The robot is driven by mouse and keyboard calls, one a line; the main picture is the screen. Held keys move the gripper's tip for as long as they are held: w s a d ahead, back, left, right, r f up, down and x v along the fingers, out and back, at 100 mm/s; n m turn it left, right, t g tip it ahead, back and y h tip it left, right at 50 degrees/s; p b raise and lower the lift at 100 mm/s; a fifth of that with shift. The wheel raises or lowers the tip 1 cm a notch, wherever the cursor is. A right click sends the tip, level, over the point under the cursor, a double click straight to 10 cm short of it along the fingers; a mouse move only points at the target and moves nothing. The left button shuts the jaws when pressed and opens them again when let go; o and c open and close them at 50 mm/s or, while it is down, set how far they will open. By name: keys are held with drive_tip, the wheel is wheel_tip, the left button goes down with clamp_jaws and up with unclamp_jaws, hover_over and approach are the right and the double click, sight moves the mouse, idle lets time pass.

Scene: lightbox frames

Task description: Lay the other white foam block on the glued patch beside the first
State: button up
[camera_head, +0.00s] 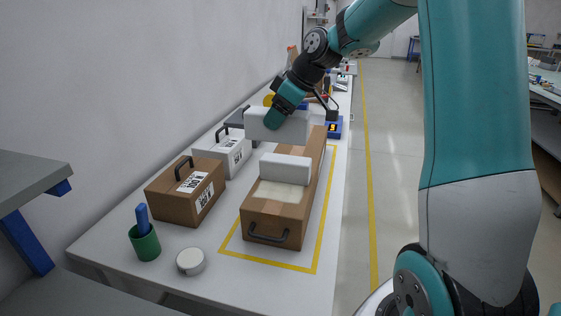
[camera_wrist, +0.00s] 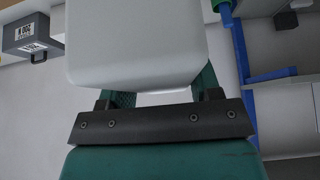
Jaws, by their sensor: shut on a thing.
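A long brown box (camera_head: 262,211) with a black handle on its near end lies on the white table. The first white foam block (camera_head: 285,168) lies across its top. A pale glued patch (camera_head: 279,192) shows just in front of that block. My gripper (camera_head: 276,118) is shut on the other white foam block (camera_head: 296,128), held above the box, behind and higher than the first block in the head view. The held block fills the upper middle of the wrist view (camera_wrist: 135,45), between my fingers. The box top beneath it is partly hidden.
A smaller brown box (camera_head: 170,199) and a white box (camera_head: 237,153), both with handles, stand left of the long box. A green cup (camera_head: 145,244) with a blue item and a round white tin (camera_head: 191,262) sit nearer. Yellow tape (camera_head: 268,262) outlines the long box's area.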

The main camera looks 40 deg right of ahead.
wheel_tip(320, 180, down, 17)
drive_tip(key=shift+f+p, duration=0.1)
drive_tip(key=shift+p, duration=1.1)
drive_tip(key=shift+f, duration=0.2)
drive_tip(key=o, duration=0.9)
drive_tip(key=shift+r, duration=0.1)
